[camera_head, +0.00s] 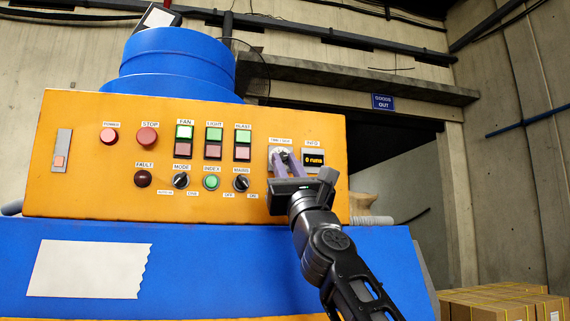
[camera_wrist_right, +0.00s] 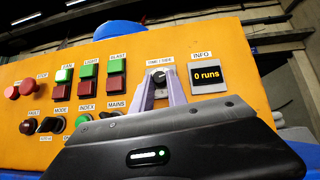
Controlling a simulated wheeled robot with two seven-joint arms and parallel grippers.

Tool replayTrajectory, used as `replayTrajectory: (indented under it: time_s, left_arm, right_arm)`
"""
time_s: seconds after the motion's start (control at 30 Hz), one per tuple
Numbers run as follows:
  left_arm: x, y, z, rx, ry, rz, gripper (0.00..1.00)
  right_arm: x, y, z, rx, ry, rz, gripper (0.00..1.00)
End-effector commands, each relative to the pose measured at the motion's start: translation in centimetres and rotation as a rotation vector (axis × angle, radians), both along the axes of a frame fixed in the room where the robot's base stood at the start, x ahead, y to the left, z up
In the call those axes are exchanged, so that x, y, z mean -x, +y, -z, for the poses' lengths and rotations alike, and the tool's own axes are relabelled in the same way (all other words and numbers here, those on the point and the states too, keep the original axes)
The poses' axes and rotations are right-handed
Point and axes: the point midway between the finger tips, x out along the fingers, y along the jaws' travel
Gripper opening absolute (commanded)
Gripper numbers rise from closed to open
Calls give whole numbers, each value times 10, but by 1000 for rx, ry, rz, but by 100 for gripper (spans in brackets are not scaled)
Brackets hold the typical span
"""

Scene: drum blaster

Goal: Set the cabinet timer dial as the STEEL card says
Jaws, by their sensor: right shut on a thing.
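The timer dial (camera_head: 282,153) is a dark knob on a pale plate at the upper right of the orange cabinet panel (camera_head: 80,185). It also shows in the right wrist view (camera_wrist_right: 158,76). My right gripper (camera_head: 285,158) reaches up from below, and its two pale purple fingers are shut on the dial, one on each side. The fingers (camera_wrist_right: 162,82) hide part of the dial, and I cannot read its scale or pointer. The label above it is too small to read surely. I see no readable STEEL card. My left gripper is not in view.
The info display (camera_wrist_right: 207,75) beside the dial reads "0 runs". Green and red buttons (camera_head: 214,142), a stop button (camera_head: 147,138) and the mode knob (camera_head: 180,180) share the panel. A blank pale sheet (camera_head: 88,269) is on the blue front. Boxes (camera_head: 505,302) stand at lower right.

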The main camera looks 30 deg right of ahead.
Motion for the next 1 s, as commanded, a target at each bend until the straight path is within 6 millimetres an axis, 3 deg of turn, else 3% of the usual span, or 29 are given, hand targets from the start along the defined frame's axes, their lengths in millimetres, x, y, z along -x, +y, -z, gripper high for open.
replayTrajectory:
  time_s: [0.6,1.0]
  left_arm:
    - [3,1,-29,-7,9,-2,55]
    - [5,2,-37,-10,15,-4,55]
  right_arm:
    - [3,-8,-6,398,140,1,0]
    - [3,-9,-4,507,177,1,0]
